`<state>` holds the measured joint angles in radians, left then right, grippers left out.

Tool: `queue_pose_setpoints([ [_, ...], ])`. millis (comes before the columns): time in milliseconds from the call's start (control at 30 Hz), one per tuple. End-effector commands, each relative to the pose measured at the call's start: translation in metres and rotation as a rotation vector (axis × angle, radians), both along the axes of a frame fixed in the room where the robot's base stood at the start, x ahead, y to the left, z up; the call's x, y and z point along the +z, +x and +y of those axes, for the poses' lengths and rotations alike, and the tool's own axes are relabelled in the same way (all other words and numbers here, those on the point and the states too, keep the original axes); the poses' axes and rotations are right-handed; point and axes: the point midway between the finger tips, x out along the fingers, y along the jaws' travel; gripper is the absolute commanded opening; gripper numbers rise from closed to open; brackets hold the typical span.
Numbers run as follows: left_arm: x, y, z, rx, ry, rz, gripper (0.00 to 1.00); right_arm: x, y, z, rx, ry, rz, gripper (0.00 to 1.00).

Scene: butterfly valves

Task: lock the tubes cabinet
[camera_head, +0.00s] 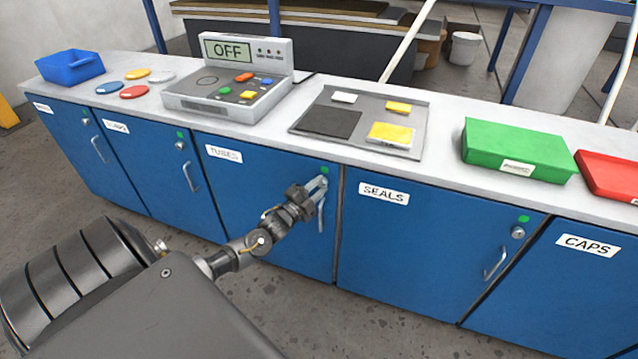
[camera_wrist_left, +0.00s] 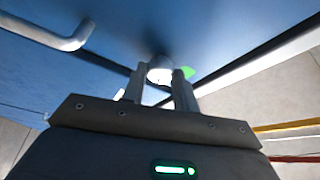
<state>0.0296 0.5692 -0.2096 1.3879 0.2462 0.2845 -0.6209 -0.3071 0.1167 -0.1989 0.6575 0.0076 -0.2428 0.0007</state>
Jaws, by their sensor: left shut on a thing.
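The blue tubes cabinet (camera_head: 240,190) has a door labelled TUBES (camera_head: 223,153), and the door looks closed. A green marker (camera_head: 324,170) is at its upper right corner. My left gripper (camera_head: 318,186) is at that corner, just below the marker. In the left wrist view, my left gripper (camera_wrist_left: 157,92) is shut on the round silver lock knob (camera_wrist_left: 160,70). The green marker (camera_wrist_left: 187,72) shows beside the knob. The door's handle (camera_head: 321,215) hangs below the gripper, and it also shows in the left wrist view (camera_wrist_left: 72,40). My right gripper is not in view.
The SEALS cabinet (camera_head: 420,240) stands to the right, with its own lock and handle. The grey worktop (camera_head: 450,115) above carries an OFF panel (camera_head: 228,85), a grey tray (camera_head: 335,95), a green bin (camera_head: 510,150) and a blue bin (camera_head: 70,67). Floor in front is clear.

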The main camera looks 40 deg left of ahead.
Motion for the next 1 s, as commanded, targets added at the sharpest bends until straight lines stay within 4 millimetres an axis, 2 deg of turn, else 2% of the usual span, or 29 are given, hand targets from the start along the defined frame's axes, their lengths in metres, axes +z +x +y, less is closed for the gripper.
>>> queue_pose_setpoints([
  [33, 0.004, 0.0, 0.0, -0.002, 0.039, 0.015, 0.06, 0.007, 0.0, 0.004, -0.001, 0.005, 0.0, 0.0],
  [200, 0.004, 0.0, 0.0, -0.001, 0.161, 0.057, 0.06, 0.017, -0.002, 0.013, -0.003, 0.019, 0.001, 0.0],
  [500, 0.003, 0.0, 0.0, -0.002, 0.302, 0.106, 0.06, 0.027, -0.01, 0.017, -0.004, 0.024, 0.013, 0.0],
  [1000, 0.001, 0.0, 0.0, -0.001, 0.353, 0.125, 0.06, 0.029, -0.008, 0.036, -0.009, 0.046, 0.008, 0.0],
])
